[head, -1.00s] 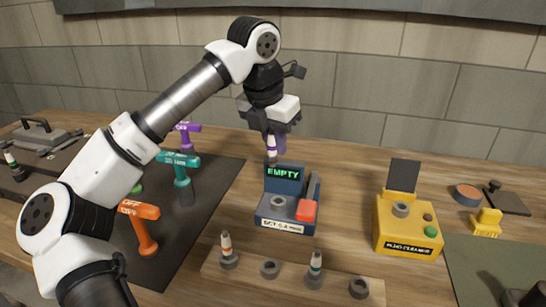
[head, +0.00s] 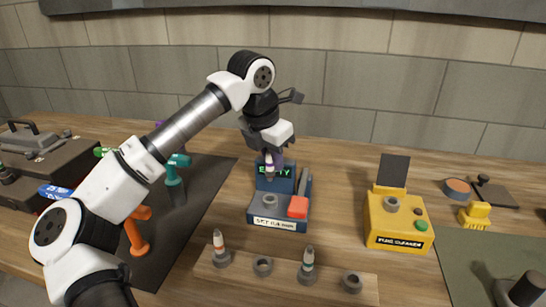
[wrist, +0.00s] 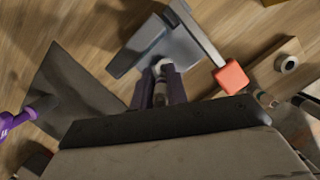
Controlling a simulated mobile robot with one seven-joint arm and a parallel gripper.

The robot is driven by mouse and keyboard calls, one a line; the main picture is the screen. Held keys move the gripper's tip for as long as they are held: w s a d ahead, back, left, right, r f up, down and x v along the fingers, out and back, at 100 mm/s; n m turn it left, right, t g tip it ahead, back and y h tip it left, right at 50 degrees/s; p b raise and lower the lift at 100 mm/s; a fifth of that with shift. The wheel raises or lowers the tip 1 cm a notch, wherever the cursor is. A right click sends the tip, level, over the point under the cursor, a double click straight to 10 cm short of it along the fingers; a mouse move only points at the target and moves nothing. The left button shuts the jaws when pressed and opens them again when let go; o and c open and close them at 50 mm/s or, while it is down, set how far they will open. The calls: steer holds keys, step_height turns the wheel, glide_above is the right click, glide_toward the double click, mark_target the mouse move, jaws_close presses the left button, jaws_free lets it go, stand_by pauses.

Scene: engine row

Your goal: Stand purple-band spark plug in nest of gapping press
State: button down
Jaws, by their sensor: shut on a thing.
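The gapping press (head: 280,217) is a blue box with a screen reading EMPTY, a red block and a grey ring nest (head: 269,199) on its deck. My gripper (head: 270,160) is above the press, shut on the purple-band spark plug (head: 268,168). The plug hangs upright in front of the screen, above the nest and apart from it. In the wrist view the plug (wrist: 160,90) sits between the two fingers, with its end over the nest area. The nest is mostly hidden there. The red block (wrist: 231,75) shows to the right.
A wooden rack (head: 290,281) in front holds an orange-band plug (head: 219,247), a teal-band plug (head: 308,262) and two empty rings. A yellow plug cleaner (head: 397,220) stands right. Drivers stand on the dark mat (head: 196,235) at left.

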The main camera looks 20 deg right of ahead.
steer(key=shift+f+b, duration=2.35)
steer(key=shift+f, duration=0.95)
steer(key=c, duration=1.3)
jaws_free()
steer(key=shift+r, duration=0.1)
